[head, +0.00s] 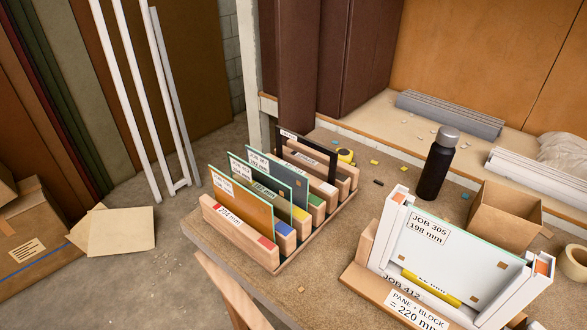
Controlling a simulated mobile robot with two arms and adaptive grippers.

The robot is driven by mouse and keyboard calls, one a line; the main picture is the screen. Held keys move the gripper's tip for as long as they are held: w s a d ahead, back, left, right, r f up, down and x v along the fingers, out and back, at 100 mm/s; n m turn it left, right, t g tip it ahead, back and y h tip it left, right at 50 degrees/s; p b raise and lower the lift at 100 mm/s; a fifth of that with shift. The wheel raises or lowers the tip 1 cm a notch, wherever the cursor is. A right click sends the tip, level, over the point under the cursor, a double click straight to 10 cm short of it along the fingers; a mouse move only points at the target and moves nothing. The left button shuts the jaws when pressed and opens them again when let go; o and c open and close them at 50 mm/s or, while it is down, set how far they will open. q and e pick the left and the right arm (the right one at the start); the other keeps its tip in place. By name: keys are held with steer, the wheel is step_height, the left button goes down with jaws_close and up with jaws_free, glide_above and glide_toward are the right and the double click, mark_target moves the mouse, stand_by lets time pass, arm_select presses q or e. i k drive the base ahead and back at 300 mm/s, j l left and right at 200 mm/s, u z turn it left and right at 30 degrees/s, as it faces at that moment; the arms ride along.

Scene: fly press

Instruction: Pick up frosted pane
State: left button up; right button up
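A wooden slotted rack (240,238) on the bench holds several upright panes. From front to back they are an amber-brown pane (240,205), a dark green pane (262,185), a grey-blue pane (292,182) and a dark-framed pane (318,158). The panes carry white labels, mostly too small to read. A pale, whitish pane (450,257) labelled JOB 305, 198 mm stands in a white frame (520,290) at the right. I cannot tell for certain which pane is the frosted one. Neither of my grippers is in view.
A dark bottle (436,170), an open cardboard box (505,218), a tape roll (573,262) and a yellow tape measure (346,156) are on the bench (330,250). Bare bench top separates rack and frame.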

mark_target(465, 266)
steer(key=z, duration=1.3)
